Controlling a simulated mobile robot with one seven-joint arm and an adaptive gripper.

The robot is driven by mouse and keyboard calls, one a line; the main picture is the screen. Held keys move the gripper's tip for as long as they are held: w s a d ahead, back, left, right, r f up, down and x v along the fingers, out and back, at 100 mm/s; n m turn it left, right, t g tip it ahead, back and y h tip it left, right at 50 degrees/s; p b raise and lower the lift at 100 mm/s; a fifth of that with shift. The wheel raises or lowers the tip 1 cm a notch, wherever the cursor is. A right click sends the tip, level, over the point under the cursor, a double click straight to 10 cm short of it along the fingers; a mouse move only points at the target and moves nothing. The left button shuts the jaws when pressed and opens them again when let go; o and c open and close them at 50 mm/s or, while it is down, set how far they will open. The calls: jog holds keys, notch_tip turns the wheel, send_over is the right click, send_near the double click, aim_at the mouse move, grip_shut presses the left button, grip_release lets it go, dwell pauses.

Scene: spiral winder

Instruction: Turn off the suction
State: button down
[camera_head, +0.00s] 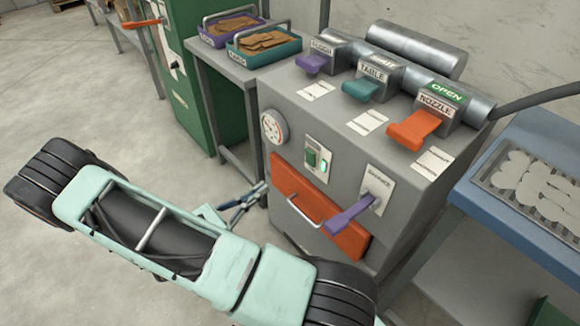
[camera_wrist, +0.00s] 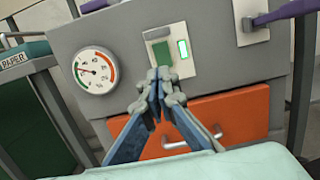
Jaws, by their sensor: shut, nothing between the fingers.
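A grey machine (camera_head: 345,140) carries a pale switch plate (camera_head: 318,143) on its front. The plate has a green rocker (camera_head: 312,158) and a lit green lamp (camera_head: 324,166) beside it. In the wrist view the rocker (camera_wrist: 161,53) and the glowing lamp (camera_wrist: 183,49) sit just beyond my fingertips. My gripper (camera_wrist: 163,76) is shut and empty, overlapping the lower edge of the plate in that view; I cannot tell whether it touches. In the head view my gripper (camera_head: 264,187) shows low at the machine's left front, partly behind my arm.
A round gauge (camera_head: 273,128) is left of the switch. An orange drawer (camera_head: 318,212) with a metal handle lies below. A purple lever (camera_head: 349,214) sticks out at right. Purple, teal and orange (camera_head: 414,130) levers line the top. A side table (camera_head: 230,87) holds two trays.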

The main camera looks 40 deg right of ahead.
aim_at(308, 154)
jog(key=d, duration=0.4)
jog(key=d+r+b, duration=0.1)
jog(key=d, duration=0.3)
jog(key=w+d+b, duration=0.1)
jog(key=d, duration=0.3)
jog(key=shift+d+r, duration=0.25)
jog(key=shift+d, duration=0.1)
jog(key=shift+d+r+b, duration=0.15)
jog(key=shift+d+b, duration=0.15)
jog(key=shift+d, duration=0.2)
jog(key=shift+d+r+p, duration=0.3)
jog(key=shift+r+p, duration=0.05)
jog(key=shift+p, duration=0.3)
jog(key=shift+f, duration=0.2)
